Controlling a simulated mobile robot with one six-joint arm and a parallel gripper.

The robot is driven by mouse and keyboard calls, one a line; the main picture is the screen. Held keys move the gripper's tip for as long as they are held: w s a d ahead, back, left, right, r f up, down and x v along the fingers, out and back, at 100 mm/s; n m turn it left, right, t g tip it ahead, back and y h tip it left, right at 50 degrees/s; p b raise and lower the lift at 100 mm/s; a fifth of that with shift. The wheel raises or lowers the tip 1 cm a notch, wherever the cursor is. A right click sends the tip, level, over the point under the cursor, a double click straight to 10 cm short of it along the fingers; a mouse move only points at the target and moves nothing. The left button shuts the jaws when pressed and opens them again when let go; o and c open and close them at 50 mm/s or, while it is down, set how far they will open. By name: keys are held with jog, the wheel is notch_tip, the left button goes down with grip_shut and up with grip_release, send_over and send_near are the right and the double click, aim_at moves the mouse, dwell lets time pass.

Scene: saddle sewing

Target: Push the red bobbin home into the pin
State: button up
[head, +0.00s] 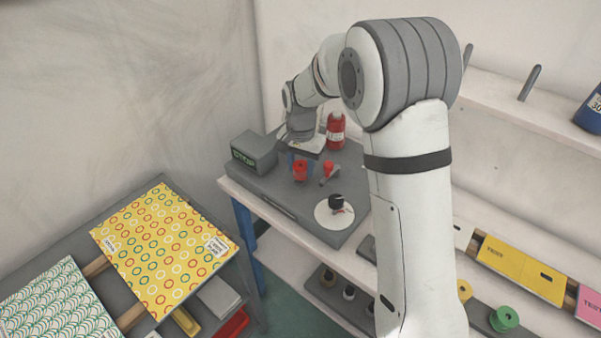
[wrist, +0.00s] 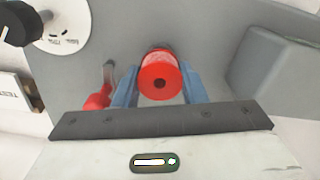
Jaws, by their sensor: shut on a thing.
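The red bobbin (wrist: 160,75) sits between the two blue fingers of my gripper (wrist: 160,84) in the wrist view. Its round end with a dark centre hole faces the camera. The gripper is shut on it. In the head view the red bobbin (head: 300,173) shows below my gripper (head: 298,160), low over the grey work plate. No pin stands out clearly under or inside the bobbin; the bobbin and fingers hide that spot. I cannot tell whether the bobbin touches the plate.
A red-ended grey lever (head: 328,172) stands close beside the gripper. A grey STOP box (head: 254,152) is to the left, a red bottle (head: 336,128) behind. A white disc (head: 330,218) with a black knob (head: 336,201) lies in front on the grey plate (head: 275,190).

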jog(key=shift+r+p, duration=1.15)
jog(key=shift+r, duration=0.65)
jog(key=shift+r, duration=0.1)
jog(key=shift+r+p, duration=1.35)
jog(key=shift+r, duration=0.65)
jog(key=shift+s+f, duration=0.1)
